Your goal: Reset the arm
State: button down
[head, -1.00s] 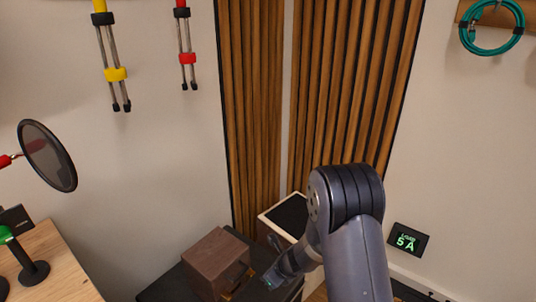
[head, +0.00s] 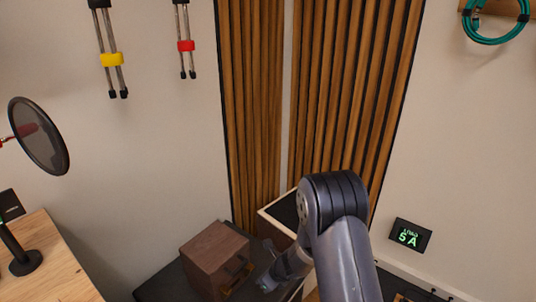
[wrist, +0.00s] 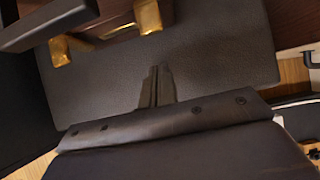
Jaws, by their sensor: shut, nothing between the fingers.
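My gripper (wrist: 156,86) shows in the wrist view with its two dark fingers together and nothing between them. The fingers are over a dark grey surface (wrist: 215,75). In the head view my gripper (head: 266,284) is low, just right of a brown wooden box (head: 213,257). I cannot tell whether it touches the box. My bent grey arm covers part of the lower right. At the top of the wrist view is a dark wooden piece with brass-coloured corners (wrist: 148,17) and a dark bar (wrist: 45,22).
A black-topped wooden cabinet (head: 287,211) stands behind my arm. A wooden desk (head: 58,262) with a black stand (head: 25,262) and a round pop filter (head: 39,136) is at the left. A green "5A" display (head: 410,236) is on the right wall. Slatted wood panels fill the corner.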

notch_tip(320, 180, down, 3)
jog(key=shift+s+d+r+b, duration=0.1)
jog(key=shift+d+b, duration=0.05)
jog(key=shift+b, duration=0.7)
jog(key=f+b, duration=0.1)
jog(key=b, duration=0.2)
jog(key=shift+s+d+f, duration=0.15)
jog(key=shift+f, duration=0.05)
notch_tip(320, 180, down, 3)
jog(key=t+y+b, duration=0.2)
jog(key=b, duration=0.8)
jog(key=shift+d+r+y, duration=0.1)
jog(key=shift+r+y, duration=0.05)
jog(key=shift+y, duration=0.25)
jog(key=shift+t+y+b, duration=0.3)
jog(key=shift+b, duration=0.65)
jog(key=shift+b, duration=0.75)
